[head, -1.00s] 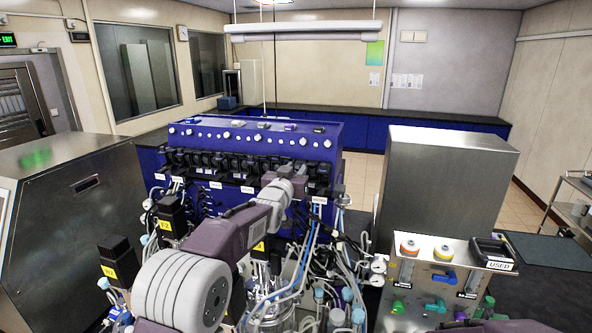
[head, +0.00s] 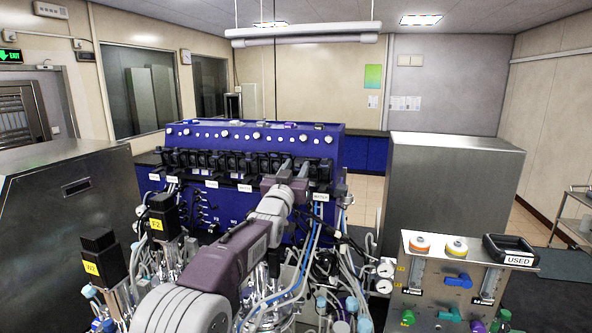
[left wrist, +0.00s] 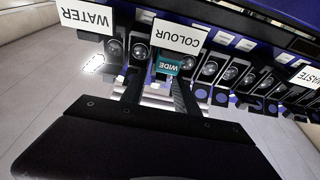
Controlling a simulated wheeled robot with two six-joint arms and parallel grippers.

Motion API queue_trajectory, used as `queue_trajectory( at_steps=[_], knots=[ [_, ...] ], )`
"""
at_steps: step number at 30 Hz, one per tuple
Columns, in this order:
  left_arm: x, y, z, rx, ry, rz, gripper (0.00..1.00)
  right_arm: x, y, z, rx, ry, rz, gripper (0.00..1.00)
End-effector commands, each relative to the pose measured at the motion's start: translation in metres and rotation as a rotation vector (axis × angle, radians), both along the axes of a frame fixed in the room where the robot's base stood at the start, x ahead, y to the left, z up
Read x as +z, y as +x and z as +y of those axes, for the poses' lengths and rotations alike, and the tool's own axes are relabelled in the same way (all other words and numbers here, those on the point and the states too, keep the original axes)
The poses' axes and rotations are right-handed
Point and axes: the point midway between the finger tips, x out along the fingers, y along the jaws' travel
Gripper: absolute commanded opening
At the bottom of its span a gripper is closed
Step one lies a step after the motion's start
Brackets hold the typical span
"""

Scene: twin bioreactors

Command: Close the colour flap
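The COLOUR label (left wrist: 178,36) shows upside down in the left wrist view, on a row of black pump heads. A teal piece marked WIDE (left wrist: 174,65) sits beside the label, between the fingers of my left gripper (left wrist: 157,92). The two fingers are apart and reach up to the row; I cannot tell whether they touch it. I cannot clearly tell the colour flap's position. In the head view my left gripper (head: 292,170) is at the front right part of the row on the blue cabinet (head: 255,138) and hides part of it. My right gripper is not in view.
The WATER label (left wrist: 87,15) and WASTE label (left wrist: 307,76) flank the spot. Tubes and bottles crowd below the row. A steel panel with knobs (head: 470,275) and a black tray marked USED (head: 510,250) stand right. A steel cabinet (head: 450,185) stands behind them.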

Motion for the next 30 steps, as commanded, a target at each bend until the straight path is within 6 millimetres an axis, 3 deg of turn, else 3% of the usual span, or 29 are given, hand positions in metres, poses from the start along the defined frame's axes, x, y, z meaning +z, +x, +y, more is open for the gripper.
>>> queue_trajectory(
  at_steps=[10, 17, 21, 27, 30],
  knots=[
    [0.004, 0.000, 0.000, 0.000, 0.000, 0.000, 0.36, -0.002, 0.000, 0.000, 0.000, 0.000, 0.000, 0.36],
    [0.043, 0.000, -0.002, 0.000, -0.003, -0.004, 0.36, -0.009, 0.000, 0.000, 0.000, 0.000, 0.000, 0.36],
    [0.054, -0.011, -0.025, -0.006, -0.003, -0.001, 0.36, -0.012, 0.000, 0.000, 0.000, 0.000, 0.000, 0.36],
    [0.093, -0.031, -0.065, -0.008, -0.003, 0.002, 0.36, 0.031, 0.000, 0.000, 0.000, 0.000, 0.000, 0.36],
    [0.102, -0.039, -0.083, -0.007, -0.001, 0.001, 0.36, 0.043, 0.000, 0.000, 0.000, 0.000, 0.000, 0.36]
  ],
)
